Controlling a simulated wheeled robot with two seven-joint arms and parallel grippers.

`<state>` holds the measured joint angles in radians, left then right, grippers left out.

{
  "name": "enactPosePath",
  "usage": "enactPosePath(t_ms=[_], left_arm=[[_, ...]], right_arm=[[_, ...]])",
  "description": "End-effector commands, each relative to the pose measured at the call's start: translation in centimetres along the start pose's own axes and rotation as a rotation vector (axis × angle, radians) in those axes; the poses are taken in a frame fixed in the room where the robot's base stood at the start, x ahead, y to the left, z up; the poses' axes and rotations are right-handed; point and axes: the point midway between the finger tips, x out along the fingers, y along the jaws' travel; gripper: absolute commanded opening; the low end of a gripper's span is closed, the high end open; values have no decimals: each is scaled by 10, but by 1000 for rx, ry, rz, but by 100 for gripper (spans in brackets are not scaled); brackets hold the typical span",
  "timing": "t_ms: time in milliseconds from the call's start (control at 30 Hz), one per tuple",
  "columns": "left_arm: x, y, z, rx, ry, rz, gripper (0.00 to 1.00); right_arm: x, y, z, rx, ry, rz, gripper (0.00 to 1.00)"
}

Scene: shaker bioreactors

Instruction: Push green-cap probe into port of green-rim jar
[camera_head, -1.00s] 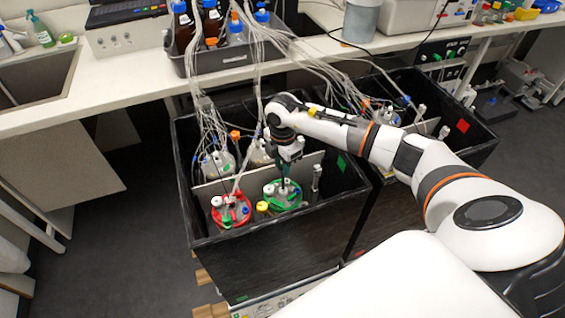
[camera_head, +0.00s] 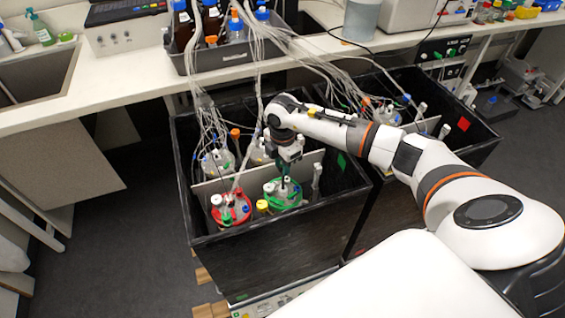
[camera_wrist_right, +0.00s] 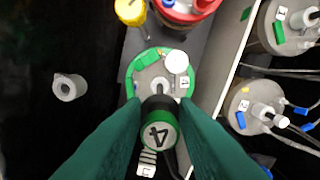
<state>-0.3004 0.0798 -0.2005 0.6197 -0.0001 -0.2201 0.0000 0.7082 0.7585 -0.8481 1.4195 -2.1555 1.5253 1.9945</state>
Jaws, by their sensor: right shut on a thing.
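The green-rim jar (camera_head: 292,206) stands in the front part of the left black bin, and its round lid carries several fittings. It also shows in the right wrist view, its green rim (camera_wrist_right: 190,82) around a grey lid. My right gripper (camera_head: 285,178) is above this lid, pointing down. My left gripper is not in view.
A red-rim jar (camera_head: 231,222) stands just left, with a yellow-capped fitting (camera_head: 262,206) between the jars. A pale divider (camera_head: 204,186) separates them from the rear jars with many tubes. The black bin's front wall (camera_head: 275,240) is close by.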

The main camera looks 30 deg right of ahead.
Motion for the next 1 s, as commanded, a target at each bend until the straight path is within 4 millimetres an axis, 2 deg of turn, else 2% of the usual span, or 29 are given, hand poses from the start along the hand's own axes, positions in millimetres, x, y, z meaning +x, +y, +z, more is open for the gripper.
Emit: enactPosePath(t_ms=[1000], left_arm=[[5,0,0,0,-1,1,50]], right_arm=[[7,0,0,0,0,0,2]])
